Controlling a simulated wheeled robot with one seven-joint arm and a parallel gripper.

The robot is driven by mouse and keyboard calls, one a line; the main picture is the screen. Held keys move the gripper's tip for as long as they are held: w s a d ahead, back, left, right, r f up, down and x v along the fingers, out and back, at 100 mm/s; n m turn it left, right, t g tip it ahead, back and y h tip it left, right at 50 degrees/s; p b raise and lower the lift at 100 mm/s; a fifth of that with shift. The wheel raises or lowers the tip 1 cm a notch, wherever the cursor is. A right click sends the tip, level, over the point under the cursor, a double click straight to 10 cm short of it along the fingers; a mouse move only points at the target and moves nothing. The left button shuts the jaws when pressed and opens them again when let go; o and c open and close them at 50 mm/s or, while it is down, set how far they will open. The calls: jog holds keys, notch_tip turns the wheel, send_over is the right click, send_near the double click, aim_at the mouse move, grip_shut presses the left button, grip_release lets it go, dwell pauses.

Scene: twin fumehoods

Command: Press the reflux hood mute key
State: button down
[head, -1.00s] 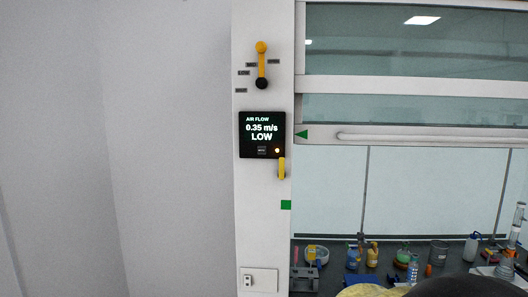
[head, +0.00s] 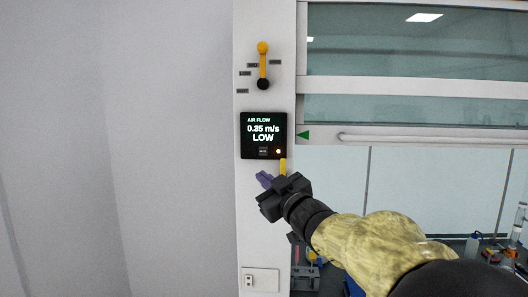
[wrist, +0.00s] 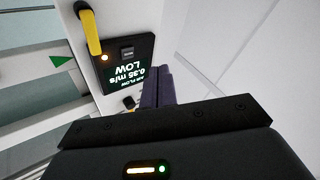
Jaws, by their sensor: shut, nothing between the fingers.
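The black air flow monitor (head: 263,124) is on the white post beside the fumehood and reads "AIR FLOW 0.35 m/s LOW". Its small grey mute key (head: 263,151) is at the bottom middle of its face, left of a lit orange lamp (head: 278,151). In the wrist view the key (wrist: 127,53) shows upside down and uncovered. My gripper (head: 264,179) is shut and empty, just below the monitor in the head view. In the wrist view its purple-grey fingers (wrist: 158,86) appear beside the monitor; contact with it cannot be told.
A yellow handle (head: 283,166) hangs below the monitor's right corner, close to my gripper. A yellow lever (head: 263,65) is above the monitor. The fumehood sash (head: 420,136) is to the right, with labware on the worktop below. A wall socket (head: 260,279) is lower down.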

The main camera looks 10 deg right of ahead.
notch_tip(320, 180, up, 4)
jog(key=a+f+n+y, duration=0.1)
jog(key=n+y, duration=0.1)
jog(key=p, duration=0.4)
send_near(263, 151)
jog(key=shift+w+a+r, duration=0.3)
jog(key=shift+w+a, duration=0.4)
jog(key=shift+w, duration=0.05)
jog(key=shift+w+a+r, duration=0.35)
jog(key=shift+w+a, duration=0.35)
jog(key=shift+w+a+r, duration=0.3)
jog(key=shift+w+a, duration=0.35)
jog(key=shift+w, duration=0.1)
jog(key=shift+w+d, duration=0.1)
jog(key=shift+w, duration=0.3)
jog(key=shift+w+d, duration=0.1)
jog(key=shift+w, duration=0.2)
dwell(0.8)
jog(key=shift+s+a+b, duration=0.25)
jog(key=shift+s+b, duration=0.25)
jog(key=shift+s, duration=0.2)
